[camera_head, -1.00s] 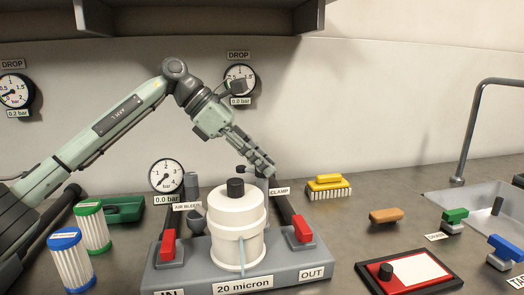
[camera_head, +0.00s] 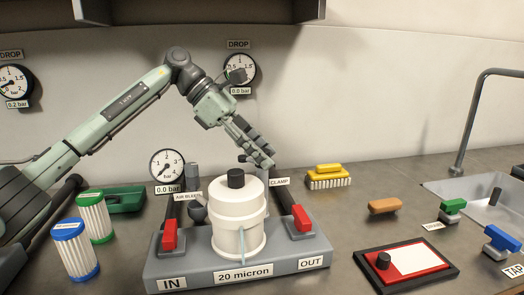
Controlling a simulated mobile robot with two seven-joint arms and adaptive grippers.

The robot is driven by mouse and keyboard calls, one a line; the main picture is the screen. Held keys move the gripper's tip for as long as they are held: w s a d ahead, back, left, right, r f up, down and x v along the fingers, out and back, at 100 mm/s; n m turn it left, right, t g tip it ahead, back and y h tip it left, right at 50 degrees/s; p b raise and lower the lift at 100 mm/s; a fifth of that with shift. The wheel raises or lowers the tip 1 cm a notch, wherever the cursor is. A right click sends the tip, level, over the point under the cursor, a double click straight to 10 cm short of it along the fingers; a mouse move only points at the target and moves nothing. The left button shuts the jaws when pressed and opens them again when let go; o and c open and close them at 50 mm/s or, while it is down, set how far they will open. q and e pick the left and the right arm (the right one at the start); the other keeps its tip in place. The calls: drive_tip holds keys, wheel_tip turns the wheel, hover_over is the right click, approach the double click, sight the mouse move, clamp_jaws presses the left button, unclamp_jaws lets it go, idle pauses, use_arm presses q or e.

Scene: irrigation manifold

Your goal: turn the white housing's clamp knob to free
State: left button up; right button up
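The white housing (camera_head: 237,217) stands upright on the grey manifold base (camera_head: 290,256), with a black cap on top. The CLAMP label (camera_head: 279,182) is behind it to the right. My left gripper (camera_head: 258,158) reaches down from the upper left to a grey post (camera_head: 263,173) just behind the housing, beside that label. A small dark nub (camera_head: 243,158) shows at the left of the fingers. The fingers cover most of the clamp knob area, so whether they touch or grip the knob cannot be told. My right gripper is not in view.
Red-handled levers (camera_head: 170,235) and (camera_head: 301,220) flank the housing. The AIR BLEED label (camera_head: 187,197) and a gauge (camera_head: 167,167) stand left of it. Filter cartridges (camera_head: 74,250) are at the left. A red-framed panel (camera_head: 408,270) and a sink (camera_head: 480,195) are at the right.

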use_arm(q)
drive_tip(key=shift+r, duration=0.1)
drive_tip(key=v, duration=1.2)
